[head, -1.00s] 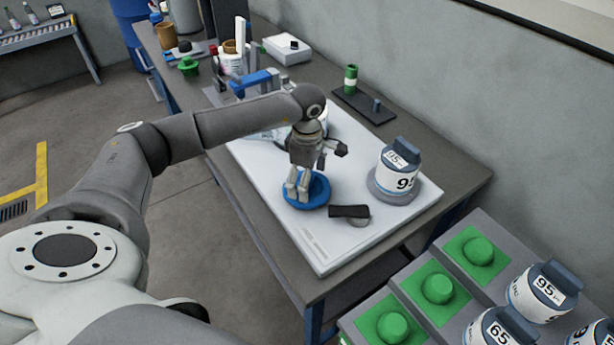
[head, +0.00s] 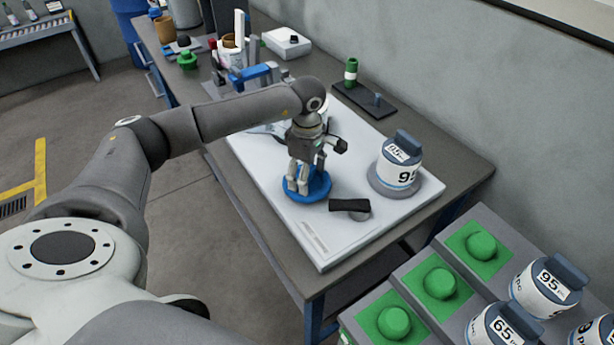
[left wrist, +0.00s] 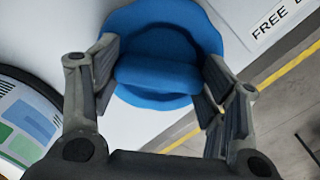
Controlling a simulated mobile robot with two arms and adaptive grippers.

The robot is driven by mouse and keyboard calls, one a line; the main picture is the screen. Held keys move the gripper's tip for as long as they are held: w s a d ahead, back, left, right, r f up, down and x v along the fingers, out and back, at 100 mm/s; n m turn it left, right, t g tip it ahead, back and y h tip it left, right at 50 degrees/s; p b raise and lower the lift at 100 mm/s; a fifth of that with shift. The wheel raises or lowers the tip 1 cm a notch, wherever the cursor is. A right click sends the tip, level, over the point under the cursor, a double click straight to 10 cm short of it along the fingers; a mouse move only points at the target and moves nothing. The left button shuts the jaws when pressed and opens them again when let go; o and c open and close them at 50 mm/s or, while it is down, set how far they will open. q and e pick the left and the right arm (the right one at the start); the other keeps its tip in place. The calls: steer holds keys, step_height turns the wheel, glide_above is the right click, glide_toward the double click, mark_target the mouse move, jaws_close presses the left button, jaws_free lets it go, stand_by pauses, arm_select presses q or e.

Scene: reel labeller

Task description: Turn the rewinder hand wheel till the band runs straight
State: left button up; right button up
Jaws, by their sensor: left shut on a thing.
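The blue hand wheel (head: 318,188) lies at the near left part of the white machine plate. It is round with a raised bar across it, clear in the left wrist view (left wrist: 165,30). My left gripper (head: 297,188) points down onto the wheel. Its fingers (left wrist: 160,75) are shut on the raised bar, one on each side. In the left wrist view, part of a round item with a green and blue printed wrap (left wrist: 28,122) shows at the left edge. My arm covers much of the machine, and I cannot tell how the band runs. My right gripper is not in view.
A black handle (head: 349,205) lies close right of the wheel. A white reel marked 95 (head: 399,165) stands on the white plate (head: 318,240). A black stand with a green roll (head: 351,72) is behind. Green-topped stations and more reels are at the lower right.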

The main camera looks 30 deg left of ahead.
arm_select(q)
steer(key=shift+m+b, duration=0.35)
steer(key=shift+m, duration=0.35)
steer(key=o, duration=1)
step_height(320, 180, up, 12)
